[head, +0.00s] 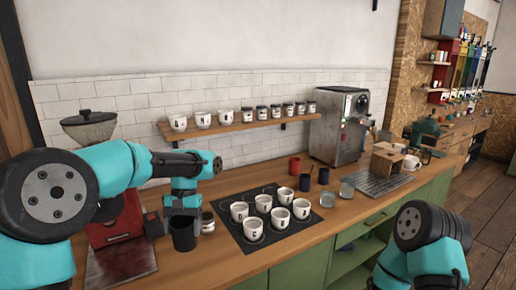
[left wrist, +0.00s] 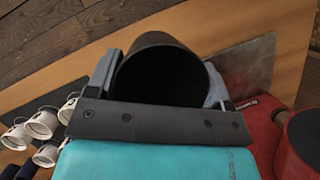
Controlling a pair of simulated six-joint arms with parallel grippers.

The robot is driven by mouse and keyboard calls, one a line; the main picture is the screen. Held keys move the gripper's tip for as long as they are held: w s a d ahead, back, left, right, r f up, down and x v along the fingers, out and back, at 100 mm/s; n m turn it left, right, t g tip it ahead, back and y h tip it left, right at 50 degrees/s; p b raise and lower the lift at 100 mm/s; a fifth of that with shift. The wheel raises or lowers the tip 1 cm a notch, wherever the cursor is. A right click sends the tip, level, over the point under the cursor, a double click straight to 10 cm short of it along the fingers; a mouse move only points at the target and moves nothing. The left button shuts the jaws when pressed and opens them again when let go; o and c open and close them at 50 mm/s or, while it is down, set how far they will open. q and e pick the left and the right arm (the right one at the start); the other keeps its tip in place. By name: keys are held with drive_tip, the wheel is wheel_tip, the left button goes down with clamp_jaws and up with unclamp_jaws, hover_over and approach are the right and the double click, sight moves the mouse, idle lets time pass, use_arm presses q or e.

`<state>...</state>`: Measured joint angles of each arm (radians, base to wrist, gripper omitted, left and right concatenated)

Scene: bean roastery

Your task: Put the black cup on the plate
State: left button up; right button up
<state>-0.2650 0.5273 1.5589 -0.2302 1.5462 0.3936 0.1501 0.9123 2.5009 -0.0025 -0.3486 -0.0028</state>
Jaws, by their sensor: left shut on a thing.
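The black cup (head: 184,236) is upright near the front left of the wooden counter. My left gripper (head: 183,205) comes down over it and is shut on it. In the left wrist view the black cup (left wrist: 163,75) sits between the two grey fingers, its open mouth towards the camera. I cannot tell whether its base touches the counter. A flat, dark reddish plate (head: 122,262) lies left of the cup, in front of the red grinder; it appears as a grey-brown sheet (left wrist: 248,68) in the left wrist view. My right gripper is out of view; only its arm shows.
A red grinder (head: 115,225) stands left of the cup. A small jar (head: 208,222) is close on its right. A black mat (head: 260,240) with several white cups lies further right. Red and dark cups, glasses (head: 346,188) and a coffee machine (head: 340,125) stand beyond.

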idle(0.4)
use_arm(q)
drive_tip(key=shift+s+d+f+m, duration=0.1)
drive_tip(key=shift+d+f+m, duration=0.05)
drive_tip(key=shift+f+m, duration=0.25)
drive_tip(key=s+d+f+m+t+y, duration=0.4)
drive_tip(key=d+f+m, duration=0.4)
drive_tip(key=m, duration=0.9)
wheel_tip(320, 180, down, 3)
drive_tip(key=shift+s+f+t, duration=0.1)
drive_tip(key=shift+s+t, duration=0.2)
drive_tip(key=shift+s, duration=0.45)
hover_over(212, 260)
drive_tip(key=shift+s+d+f, duration=0.1)
drive_tip(key=shift+f, duration=0.55)
drive_tip(key=shift+f, duration=1.8)
